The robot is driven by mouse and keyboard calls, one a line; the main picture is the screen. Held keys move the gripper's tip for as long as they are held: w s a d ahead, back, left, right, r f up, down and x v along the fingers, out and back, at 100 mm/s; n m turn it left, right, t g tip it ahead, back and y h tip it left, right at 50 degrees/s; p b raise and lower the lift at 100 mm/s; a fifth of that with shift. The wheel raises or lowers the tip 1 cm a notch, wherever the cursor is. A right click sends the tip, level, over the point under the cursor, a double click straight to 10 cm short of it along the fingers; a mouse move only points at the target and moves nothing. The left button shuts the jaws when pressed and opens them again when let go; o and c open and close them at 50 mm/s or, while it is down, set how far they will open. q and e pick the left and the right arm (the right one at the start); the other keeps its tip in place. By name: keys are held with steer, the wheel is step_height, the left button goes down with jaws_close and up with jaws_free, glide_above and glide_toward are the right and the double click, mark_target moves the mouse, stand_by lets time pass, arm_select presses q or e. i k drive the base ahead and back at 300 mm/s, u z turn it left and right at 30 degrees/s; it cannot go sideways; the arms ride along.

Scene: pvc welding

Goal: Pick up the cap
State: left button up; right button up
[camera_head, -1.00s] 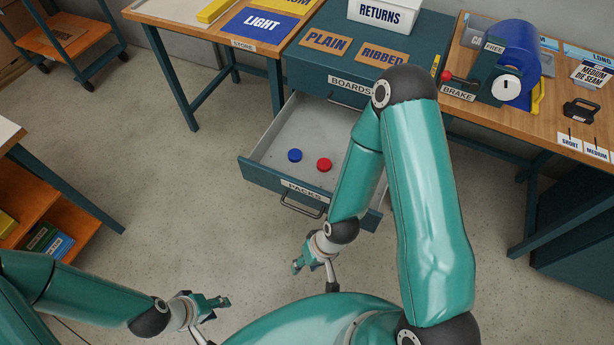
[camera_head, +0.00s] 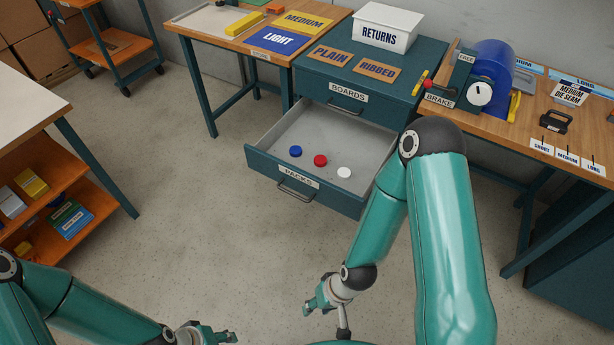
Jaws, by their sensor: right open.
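Three small round caps lie apart on the floor of the open drawer (camera_head: 262,162) labelled PACKS: a blue cap (camera_head: 295,151), a red cap (camera_head: 320,160) and a white cap (camera_head: 344,172). The frames do not show which one the task means. My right gripper (camera_head: 318,303) is open and empty, below the drawer front in the picture and apart from it. My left gripper (camera_head: 228,337) is at the bottom edge, far from the caps, partly cut off. Whether its jaws are open is too small to tell.
The teal cabinet (camera_head: 375,85) carries a white RETURNS box (camera_head: 388,25). A bench on the right holds a blue machine (camera_head: 494,62) with a BRAKE label. An orange-shelved bench (camera_head: 60,205) stands at left. The floor (camera_head: 200,220) between is clear.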

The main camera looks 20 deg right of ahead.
mark_target(320, 160)
steer(key=z, duration=0.2)
steer(key=i, duration=0.85)
steer(key=u, duration=0.2)
steer(key=k, duration=0.9)
steer(key=z, duration=0.2)
steer(key=i, duration=0.7)
steer(key=u, duration=0.05)
